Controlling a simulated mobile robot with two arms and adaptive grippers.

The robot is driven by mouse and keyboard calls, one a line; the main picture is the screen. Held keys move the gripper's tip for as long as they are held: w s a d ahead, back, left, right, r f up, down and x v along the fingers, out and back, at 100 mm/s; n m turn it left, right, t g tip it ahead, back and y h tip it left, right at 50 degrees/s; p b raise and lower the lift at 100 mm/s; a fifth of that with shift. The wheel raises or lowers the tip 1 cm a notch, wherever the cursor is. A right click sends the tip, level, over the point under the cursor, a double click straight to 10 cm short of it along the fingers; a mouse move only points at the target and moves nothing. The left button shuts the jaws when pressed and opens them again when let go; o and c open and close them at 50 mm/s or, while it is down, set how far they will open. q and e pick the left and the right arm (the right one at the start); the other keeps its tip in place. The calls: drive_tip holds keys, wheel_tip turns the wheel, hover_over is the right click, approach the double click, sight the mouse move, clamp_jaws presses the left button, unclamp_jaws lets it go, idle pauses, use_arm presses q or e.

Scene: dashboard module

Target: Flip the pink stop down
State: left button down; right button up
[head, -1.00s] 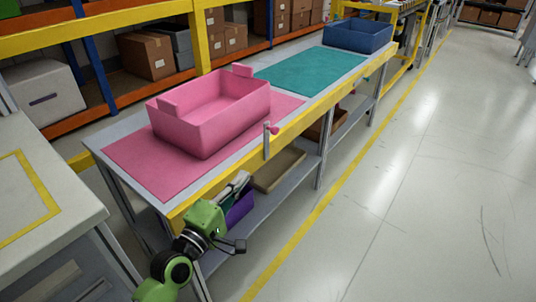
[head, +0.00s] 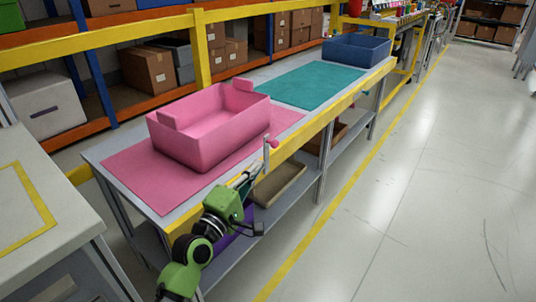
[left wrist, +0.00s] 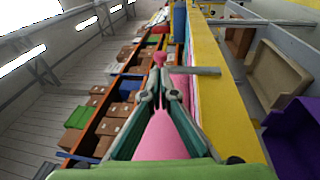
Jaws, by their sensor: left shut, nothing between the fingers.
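The pink stop (head: 273,143) is a small pink knob at the top of a grey post (head: 266,156), which stands upright at the front yellow edge of the workbench. The knob also shows in the left wrist view (left wrist: 160,60), with the grey post (left wrist: 198,71) reaching right from it to the yellow rail. My left gripper (head: 257,169) is just below and left of the post in the head view. In the left wrist view its fingers (left wrist: 160,80) are shut and empty, with their tips just short of the knob. I cannot tell whether they touch. My right gripper is not in view.
A pink bin (head: 210,138) sits on a pink mat (head: 140,178) behind the stop. A teal mat (head: 310,84) and blue bin (head: 357,47) are farther along the bench. A tan tray (head: 278,186) and purple bin (head: 232,238) are on the lower shelf. The floor at right is clear.

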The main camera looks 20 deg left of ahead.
sight(273, 146)
use_arm(q)
drive_tip(key=b+x, duration=0.1)
drive_tip(key=x, duration=0.5)
drive_tip(key=shift+w+d, duration=0.1)
drive_tip(key=shift+w, duration=0.15)
drive_tip(key=shift+r, duration=0.1)
